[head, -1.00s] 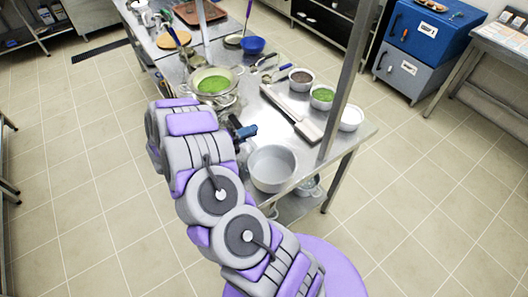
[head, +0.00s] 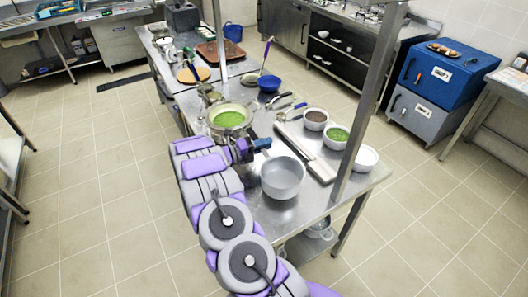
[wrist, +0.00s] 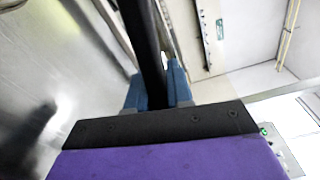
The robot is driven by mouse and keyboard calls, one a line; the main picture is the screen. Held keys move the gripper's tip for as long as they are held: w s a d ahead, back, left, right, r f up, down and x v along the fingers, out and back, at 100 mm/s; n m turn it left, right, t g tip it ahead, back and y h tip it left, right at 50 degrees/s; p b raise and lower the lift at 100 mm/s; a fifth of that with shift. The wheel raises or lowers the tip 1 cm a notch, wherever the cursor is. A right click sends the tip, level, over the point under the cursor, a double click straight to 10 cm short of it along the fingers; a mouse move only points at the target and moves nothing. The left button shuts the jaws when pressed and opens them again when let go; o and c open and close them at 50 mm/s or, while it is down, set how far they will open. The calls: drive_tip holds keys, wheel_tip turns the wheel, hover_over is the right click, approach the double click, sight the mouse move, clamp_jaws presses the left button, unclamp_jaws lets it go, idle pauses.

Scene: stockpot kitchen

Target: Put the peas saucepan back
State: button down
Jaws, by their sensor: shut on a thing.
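A grey saucepan (head: 282,180) shows at the near end of the steel table, looking empty inside. Its handle points back toward my gripper (head: 258,146), which is shut on that handle. In the wrist view, the blue fingers (wrist: 158,88) close on both sides of a dark handle (wrist: 148,50). I cannot tell whether the pan's base touches the table. Green peas (head: 229,118) lie in a wide strainer or pan left of and beyond my gripper. The far part of the handle is partly hidden by the fingers.
Bowls of brown food (head: 316,117) and green food (head: 338,135), and a white bowl (head: 366,158), stand to the right. A steel post (head: 366,110) rises near the table's right edge. Floor around is clear.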

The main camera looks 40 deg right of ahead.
drive_tip(key=f, duration=0.1)
drive_tip(key=f+b, duration=0.1)
drive_tip(key=f, duration=0.1)
drive_tip(key=shift+w+d+f, duration=0.25)
drive_tip(key=shift+w+f, duration=0.1)
drive_tip(key=shift+r, duration=0.15)
drive_tip(key=c, duration=1)
unclamp_jaws()
drive_tip(key=shift+a, duration=0.25)
drive_tip(key=p+v, duration=0.2)
drive_tip(key=v, duration=0.9)
drive_tip(key=shift+w+a, duration=0.15)
drive_tip(key=shift+a, duration=0.2)
